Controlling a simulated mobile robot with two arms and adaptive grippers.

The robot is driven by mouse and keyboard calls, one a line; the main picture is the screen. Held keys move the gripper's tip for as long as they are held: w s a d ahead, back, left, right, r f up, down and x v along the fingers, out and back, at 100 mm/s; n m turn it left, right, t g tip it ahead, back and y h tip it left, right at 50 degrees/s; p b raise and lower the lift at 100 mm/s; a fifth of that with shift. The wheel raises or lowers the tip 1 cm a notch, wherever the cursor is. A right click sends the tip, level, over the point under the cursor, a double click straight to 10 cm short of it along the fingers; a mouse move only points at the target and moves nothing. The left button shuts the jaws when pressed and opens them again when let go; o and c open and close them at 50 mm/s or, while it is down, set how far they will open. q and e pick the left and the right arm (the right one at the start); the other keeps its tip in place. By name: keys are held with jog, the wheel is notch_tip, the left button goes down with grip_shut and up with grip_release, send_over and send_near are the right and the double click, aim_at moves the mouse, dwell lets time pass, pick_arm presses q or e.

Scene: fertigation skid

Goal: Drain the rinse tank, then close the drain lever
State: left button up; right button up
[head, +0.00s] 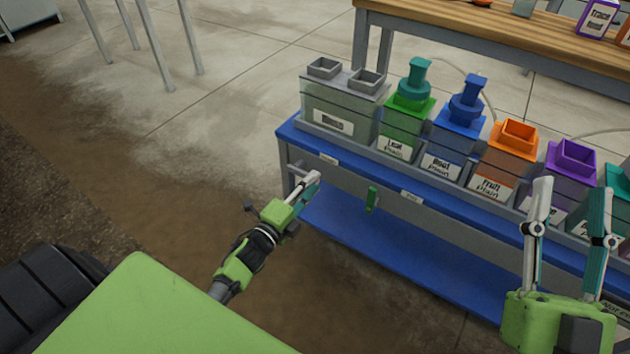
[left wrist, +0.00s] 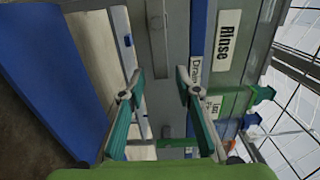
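The rinse tank (head: 354,104) is the grey translucent box at the rack's left end in the head view; its "Rinse" label (left wrist: 228,36) reads sideways in the left wrist view. How much liquid it holds I cannot tell. The green drain lever (head: 371,200) hangs straight down below the shelf's front edge, and it shows as a short green bar in the left wrist view (left wrist: 178,142). My left gripper (head: 316,182) is open and empty, left of the lever and apart from it, near the rack's left end. My right gripper (head: 570,185) is open and empty before the rack's right part.
Leaf (head: 402,127), Root (head: 457,144), Fruit (head: 505,157) and purple (head: 566,181) tanks stand right of the rinse tank on the blue rack (head: 298,140). A lower blue shelf (head: 400,255) is bare. A wooden bench (head: 480,35) stands behind.

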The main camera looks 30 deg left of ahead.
pick_arm(q)
jog(key=s, duration=0.9)
jog(key=shift+s+a, duration=0.35)
dwell(6.8)
